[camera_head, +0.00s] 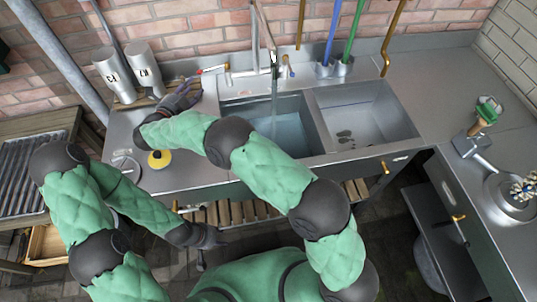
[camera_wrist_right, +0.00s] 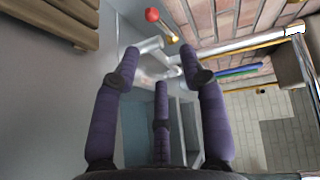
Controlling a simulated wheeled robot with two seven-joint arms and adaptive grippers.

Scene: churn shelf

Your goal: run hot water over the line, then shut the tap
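The tap (camera_head: 235,72) stands behind the double sink, with a red-tipped handle (camera_head: 207,70) at its left. A pale stream (camera_head: 274,100) drops from the tap into the left basin (camera_head: 318,135), which looks bluish inside. My right gripper (camera_head: 188,92) is just left of and below the red handle. In the right wrist view its fingers (camera_wrist_right: 160,75) are spread and empty, with the red knob (camera_wrist_right: 152,15) beyond them, apart. My left gripper (camera_head: 212,238) is low, in front of the counter; its fingers are too dark to read. I cannot tell which thing is the line.
Two pale metal cans (camera_head: 147,70) stand on a wooden rack (camera_head: 125,104) left of the tap. A yellow round thing (camera_head: 159,159) lies on the counter. The right basin (camera_head: 365,115) has dark spots inside. Blue and green handles (camera_head: 351,35) stand behind it. A side counter (camera_head: 480,185) is at right.

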